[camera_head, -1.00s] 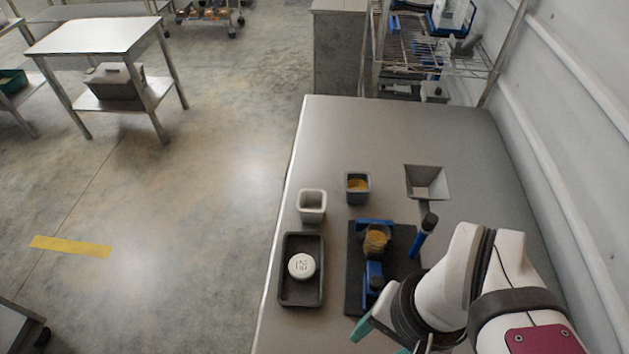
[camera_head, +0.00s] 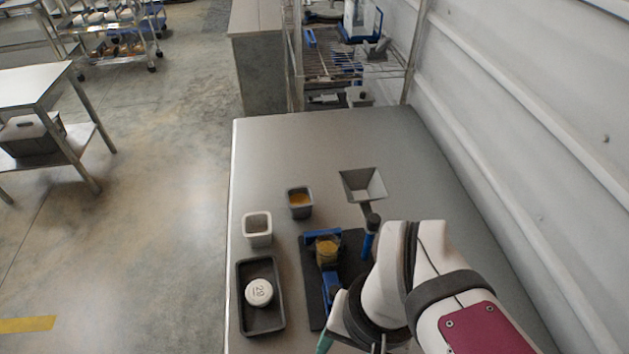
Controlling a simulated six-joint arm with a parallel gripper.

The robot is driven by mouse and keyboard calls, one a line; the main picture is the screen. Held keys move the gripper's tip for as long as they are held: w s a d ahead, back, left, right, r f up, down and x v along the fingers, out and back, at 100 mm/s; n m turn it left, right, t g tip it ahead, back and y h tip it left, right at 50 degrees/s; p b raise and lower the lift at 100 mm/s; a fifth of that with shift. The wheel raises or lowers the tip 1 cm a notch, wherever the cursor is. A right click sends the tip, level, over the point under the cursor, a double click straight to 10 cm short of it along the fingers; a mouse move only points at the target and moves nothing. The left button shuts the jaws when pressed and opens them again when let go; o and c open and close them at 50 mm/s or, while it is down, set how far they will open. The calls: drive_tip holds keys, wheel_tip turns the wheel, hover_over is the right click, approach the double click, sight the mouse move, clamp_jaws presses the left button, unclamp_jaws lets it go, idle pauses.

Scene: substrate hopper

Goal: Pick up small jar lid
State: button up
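The small jar lid (camera_head: 259,292) is a round white disc with dark markings on top. It lies in the dark rectangular tray (camera_head: 277,328) near the table's left edge. An open jar (camera_head: 328,249) with yellow-brown contents stands in a blue holder on a dark base plate, right of the tray. My gripper (camera_head: 324,343) shows only as a teal finger part at the bottom edge, right of the tray and apart from the lid. Most of it is hidden by my wrist and the frame edge, so its opening cannot be made out.
A pale square cup (camera_head: 257,230) stands behind the tray. A dark cup (camera_head: 300,203) with yellow contents stands farther back. A grey hopper (camera_head: 363,185) and an upright blue-and-black tool (camera_head: 370,236) are to the right. The far part of the grey table (camera_head: 300,140) is clear.

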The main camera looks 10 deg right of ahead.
drive_tip(key=o, duration=0.6)
drive_tip(key=m+h, duration=0.2)
drive_tip(key=m, duration=1.1)
hover_over(261, 291)
drive_tip(key=f, duration=0.5)
drive_tip(key=shift+d+f, duration=0.2)
drive_tip(key=shift+f, duration=0.1)
drive_tip(key=f, duration=1.5)
drive_tip(key=shift+a+f, duration=0.15)
drive_tip(key=shift+a, duration=0.1)
drive_tip(key=shift+c, duration=0.3)
